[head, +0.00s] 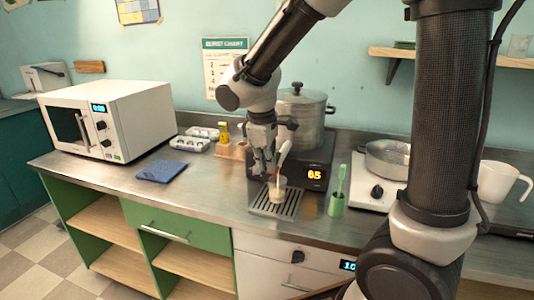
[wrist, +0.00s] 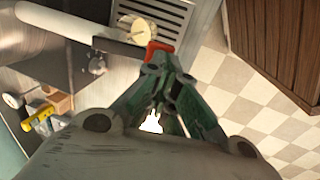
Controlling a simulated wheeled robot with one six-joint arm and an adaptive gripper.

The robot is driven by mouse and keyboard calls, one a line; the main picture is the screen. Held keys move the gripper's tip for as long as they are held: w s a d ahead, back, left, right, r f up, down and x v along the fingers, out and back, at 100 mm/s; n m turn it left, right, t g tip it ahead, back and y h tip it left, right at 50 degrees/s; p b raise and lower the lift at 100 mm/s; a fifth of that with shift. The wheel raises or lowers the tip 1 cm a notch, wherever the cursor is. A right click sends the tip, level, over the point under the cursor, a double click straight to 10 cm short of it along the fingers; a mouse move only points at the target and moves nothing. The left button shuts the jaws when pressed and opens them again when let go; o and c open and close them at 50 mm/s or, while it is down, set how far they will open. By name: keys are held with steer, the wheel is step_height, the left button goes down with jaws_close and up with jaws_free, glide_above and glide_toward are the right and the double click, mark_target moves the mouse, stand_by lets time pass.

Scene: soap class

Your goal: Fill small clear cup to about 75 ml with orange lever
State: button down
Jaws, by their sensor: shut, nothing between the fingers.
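The small clear cup (head: 277,193) stands on the drip tray under the spout, with pale cream content showing. In the wrist view the cup (wrist: 135,29) is at the top, partly hidden behind the dark spout pipe. The orange lever (wrist: 158,47) is at the end of this pipe; in the head view it is small and hard to make out. My gripper (head: 267,172) is shut and empty beside the spout. In the wrist view its fingertips (wrist: 158,68) are right at the orange lever and seem to touch it.
The drip tray (head: 262,208) lies near the counter's front edge. A large lidded pot (head: 302,115) stands behind. A green holder (head: 337,205) with a brush is close on the right. A hot plate with a pan (head: 388,158) is further right. A blue cloth (head: 162,171) lies left, with clear counter around it.

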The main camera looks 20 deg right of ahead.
steer(key=shift+r, duration=0.15)
stand_by(0.7)
steer(key=shift+r, duration=1)
steer(key=w+d+v, duration=0.1)
steer(key=v, duration=1.2)
steer(key=shift+r, duration=0.3)
steer(key=shift+w, duration=0.2)
